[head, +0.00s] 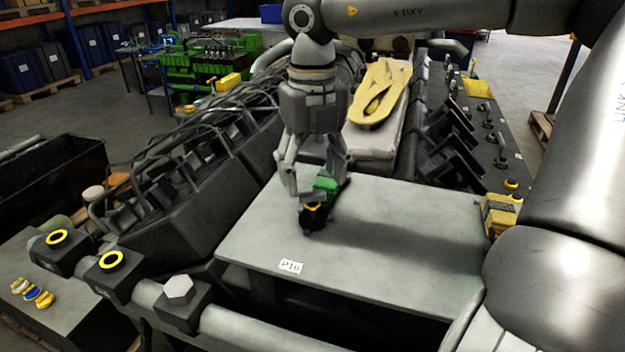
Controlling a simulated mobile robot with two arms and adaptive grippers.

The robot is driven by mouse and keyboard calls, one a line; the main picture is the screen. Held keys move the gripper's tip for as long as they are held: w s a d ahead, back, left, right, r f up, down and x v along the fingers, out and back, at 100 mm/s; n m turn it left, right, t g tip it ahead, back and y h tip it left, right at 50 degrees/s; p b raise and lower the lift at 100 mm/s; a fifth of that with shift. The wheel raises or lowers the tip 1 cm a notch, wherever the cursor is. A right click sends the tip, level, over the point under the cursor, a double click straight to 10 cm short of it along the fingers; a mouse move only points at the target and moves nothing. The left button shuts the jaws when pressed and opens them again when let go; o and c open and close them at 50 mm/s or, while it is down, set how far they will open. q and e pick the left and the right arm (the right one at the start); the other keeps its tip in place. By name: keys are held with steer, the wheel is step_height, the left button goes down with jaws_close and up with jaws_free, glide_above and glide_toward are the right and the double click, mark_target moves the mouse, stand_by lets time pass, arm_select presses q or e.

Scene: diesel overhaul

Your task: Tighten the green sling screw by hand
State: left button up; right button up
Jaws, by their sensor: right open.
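I take the green part to be the sling screw. My right gripper (314,190) points down over it, with its fingers around the green part. The fingers are open, and I cannot tell whether either one touches it. The fingers hide some of the part. My left gripper is not in view.
A folded yellow sling (380,92) lies on a pale pad behind the plate. Dark engine parts and pipes (180,175) crowd the left. A yellow block (498,214) sits at the plate's right edge. The plate's front and right areas are clear.

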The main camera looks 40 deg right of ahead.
mark_target(312, 192)
arm_select(q)
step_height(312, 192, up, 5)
steer(key=p, duration=0.4)
arm_select(e)
steer(key=n, duration=0.6)
steer(key=shift+r, duration=0.35)
steer(key=shift+f+n, duration=0.35)
steer(key=shift+n, duration=0.95)
steer(key=n, duration=0.7)
step_height(312, 192, down, 5)
steer(key=b, duration=0.4)
steer(key=shift+b, duration=0.35)
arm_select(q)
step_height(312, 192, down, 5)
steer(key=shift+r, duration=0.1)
arm_select(e)
jaws_close()
